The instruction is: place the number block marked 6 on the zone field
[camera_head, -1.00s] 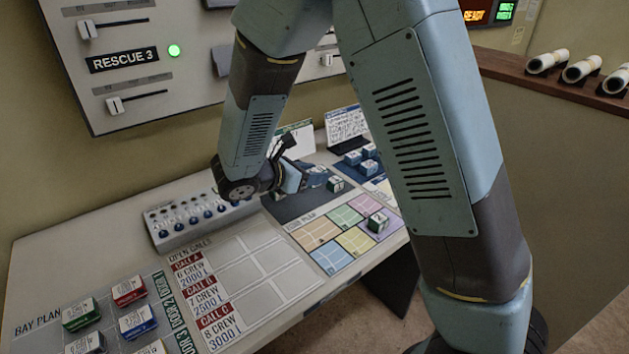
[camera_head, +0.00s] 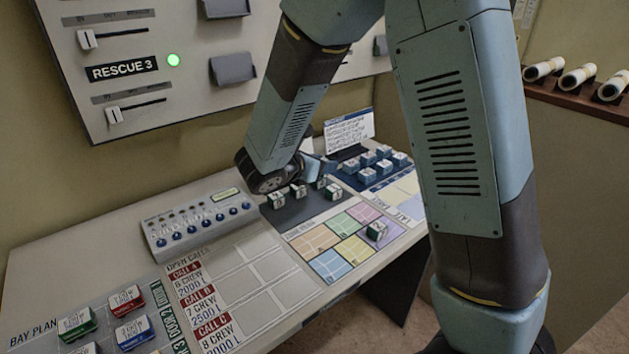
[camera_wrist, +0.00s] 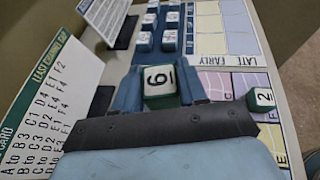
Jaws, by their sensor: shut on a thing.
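The number block marked 6 (camera_wrist: 158,82) is a white-faced, green-sided cube between the fingers of my gripper (camera_wrist: 158,76) in the wrist view. My gripper is shut on it. In the head view my gripper (camera_head: 316,168) is over the back of the dark block area, partly hidden by my forearm. The zone field (camera_head: 325,263) is a grid of coloured cells, nearer and to the right of the dark area. A block marked 2 (camera_wrist: 261,99) stands on a purple cell; it also shows in the head view (camera_head: 377,231).
Other green-sided blocks (camera_head: 276,200) stand on the dark area. Blue blocks (camera_head: 368,176) stand at the back right, near an upright card (camera_head: 349,130). A button box (camera_head: 198,222) is to the left. Most coloured cells are bare.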

